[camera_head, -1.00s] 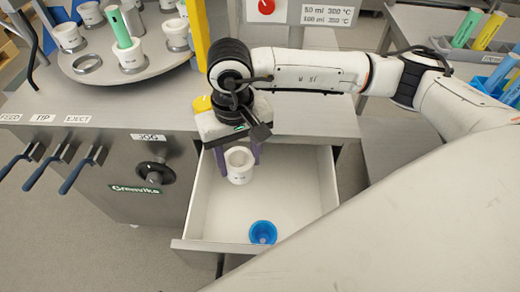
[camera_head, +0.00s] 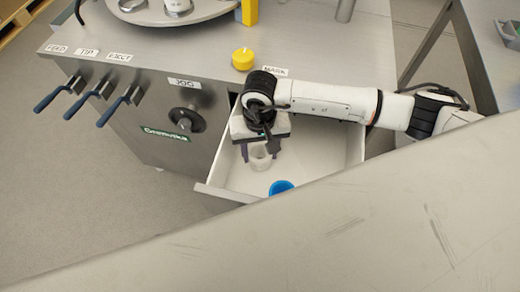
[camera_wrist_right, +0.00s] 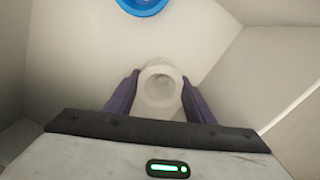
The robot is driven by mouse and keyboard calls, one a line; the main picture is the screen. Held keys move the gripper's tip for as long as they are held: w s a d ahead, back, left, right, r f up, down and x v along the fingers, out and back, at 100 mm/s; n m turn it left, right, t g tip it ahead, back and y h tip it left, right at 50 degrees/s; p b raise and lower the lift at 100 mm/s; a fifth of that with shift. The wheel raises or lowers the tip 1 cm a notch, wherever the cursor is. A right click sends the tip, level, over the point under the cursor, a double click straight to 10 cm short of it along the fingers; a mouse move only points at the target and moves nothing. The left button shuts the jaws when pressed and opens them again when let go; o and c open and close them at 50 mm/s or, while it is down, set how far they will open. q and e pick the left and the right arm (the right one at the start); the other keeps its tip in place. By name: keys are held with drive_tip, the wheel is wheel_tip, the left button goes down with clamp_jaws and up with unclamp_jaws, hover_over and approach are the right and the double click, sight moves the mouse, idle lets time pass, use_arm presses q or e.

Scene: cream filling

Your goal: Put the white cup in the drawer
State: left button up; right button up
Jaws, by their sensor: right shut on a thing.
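The white cup (camera_head: 262,158) is between the fingers of my right gripper (camera_head: 260,156), inside the outline of the open drawer (camera_head: 222,175). In the right wrist view the cup (camera_wrist_right: 161,85) is upright and the purple fingers of the right gripper (camera_wrist_right: 160,92) are shut on its two sides. The drawer floor (camera_wrist_right: 90,50) shows around it. I cannot tell whether the cup touches the floor. My left gripper is not in view.
A blue cup (camera_head: 281,187) stands in the drawer, in front of the white cup; it also shows in the right wrist view (camera_wrist_right: 143,3). Blue-handled levers (camera_head: 90,100), a dark knob (camera_head: 185,119) and a yellow knob (camera_head: 243,59) are on the machine.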

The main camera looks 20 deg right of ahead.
drive_tip(key=shift+f, duration=0.15)
drive_tip(key=o, duration=1.2)
wheel_tip(320, 180, up, 12)
drive_tip(key=shift+r, duration=0.25)
